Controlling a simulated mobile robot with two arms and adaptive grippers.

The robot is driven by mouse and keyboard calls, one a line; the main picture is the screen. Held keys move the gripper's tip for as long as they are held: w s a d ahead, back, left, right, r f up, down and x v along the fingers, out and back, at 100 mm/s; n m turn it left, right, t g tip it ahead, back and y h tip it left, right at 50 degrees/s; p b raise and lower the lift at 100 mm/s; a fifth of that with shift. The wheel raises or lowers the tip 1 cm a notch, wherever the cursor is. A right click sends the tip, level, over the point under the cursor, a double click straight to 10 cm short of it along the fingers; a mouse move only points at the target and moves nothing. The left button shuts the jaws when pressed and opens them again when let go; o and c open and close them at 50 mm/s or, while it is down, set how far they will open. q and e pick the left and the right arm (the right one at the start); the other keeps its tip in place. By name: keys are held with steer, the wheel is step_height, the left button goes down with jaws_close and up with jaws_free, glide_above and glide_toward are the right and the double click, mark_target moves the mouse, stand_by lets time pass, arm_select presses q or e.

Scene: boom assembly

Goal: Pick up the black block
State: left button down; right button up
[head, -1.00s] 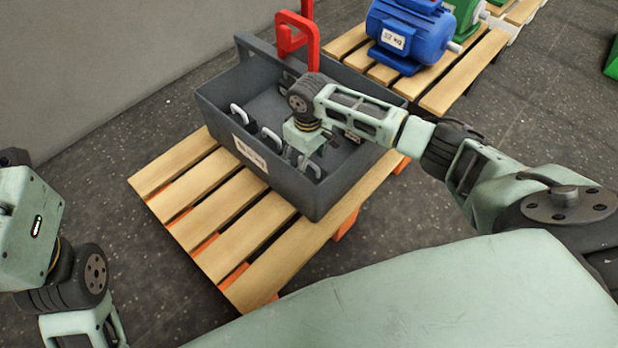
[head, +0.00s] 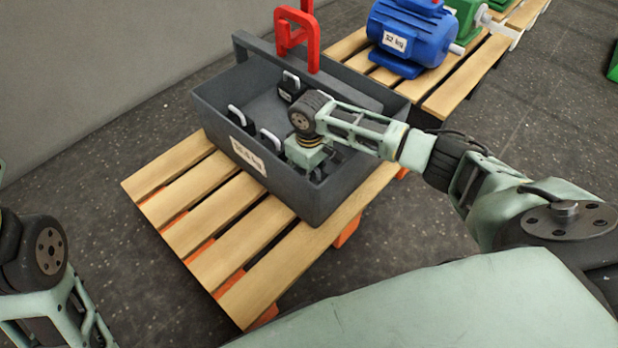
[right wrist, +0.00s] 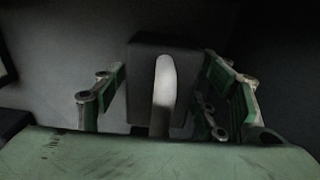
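Several black blocks with pale handles sit in the grey tote (head: 335,195). One black block (head: 289,92) is at the back, another (head: 240,121) at the left wall, and another (head: 268,141) near the front wall. My right gripper is down inside the tote, mostly hidden by my wrist in the head view. In the right wrist view, my right gripper (right wrist: 165,75) has its fingers on either side of a black block (right wrist: 190,70) with a pale upright handle. Whether the fingers press on it is unclear. My left gripper is out of the picture.
The tote stands on a wooden pallet (head: 205,210). Its raised grey bar and a red bracket (head: 313,45) rise behind my right wrist. A blue motor (head: 400,35) sits on another pallet (head: 460,85). A grey wall is at the left.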

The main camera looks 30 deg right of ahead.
jaws_close()
steer(key=shift+w+r, duration=0.25)
stand_by(0.4)
